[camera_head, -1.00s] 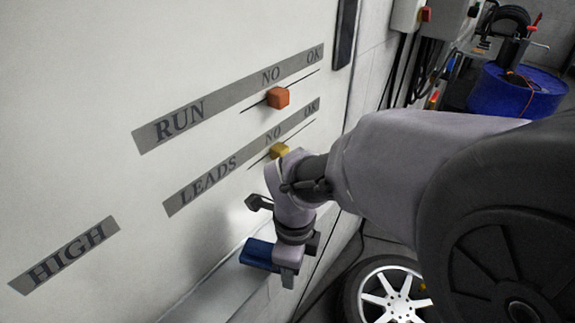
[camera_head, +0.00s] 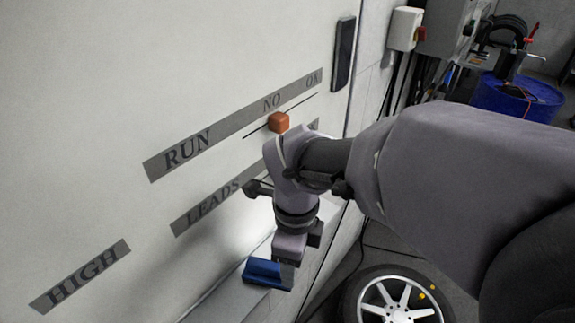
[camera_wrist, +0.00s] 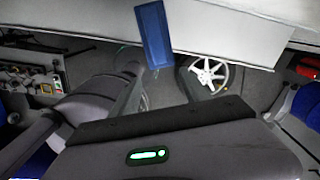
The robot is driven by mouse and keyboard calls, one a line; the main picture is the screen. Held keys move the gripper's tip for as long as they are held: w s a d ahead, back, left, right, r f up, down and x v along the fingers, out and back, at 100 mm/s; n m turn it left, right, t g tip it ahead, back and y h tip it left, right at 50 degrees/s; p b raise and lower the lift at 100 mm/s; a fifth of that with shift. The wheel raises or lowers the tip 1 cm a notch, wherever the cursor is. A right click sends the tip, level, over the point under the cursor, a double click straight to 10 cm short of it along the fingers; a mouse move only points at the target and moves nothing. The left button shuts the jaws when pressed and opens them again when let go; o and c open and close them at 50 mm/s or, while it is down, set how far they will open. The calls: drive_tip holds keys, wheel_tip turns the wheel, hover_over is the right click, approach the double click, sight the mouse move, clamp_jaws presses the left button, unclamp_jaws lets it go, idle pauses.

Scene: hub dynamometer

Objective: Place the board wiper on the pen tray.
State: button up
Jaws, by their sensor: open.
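The board wiper (camera_head: 262,270), blue with a grey lower part, lies on the pen tray (camera_head: 222,304), a pale ledge along the foot of the whiteboard. It is near the tray's right end. In the wrist view the wiper (camera_wrist: 153,34) shows as a blue block on the pale tray (camera_wrist: 225,38), its near end appearing to reach past the tray's edge. My gripper (camera_head: 289,256) is open, just above and to the right of the wiper. Whether it still touches the wiper is hard to tell.
The whiteboard (camera_head: 110,90) carries an orange magnet (camera_head: 278,122) on the RUN line. A dark bar (camera_head: 343,55) is fixed at its right edge.

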drive_tip(key=s+d+r+n+t+y, duration=0.2)
drive_tip(key=s+d+r+n+t, duration=0.3)
drive_tip(key=n, duration=1.2)
wheel_tip(320, 180, up, 5)
drive_tip(key=s+d, duration=0.2)
drive_tip(key=d, duration=0.1)
drive_tip(key=shift+s+f+t+p, duration=0.15)
drive_tip(key=shift+s+t+p, duration=0.25)
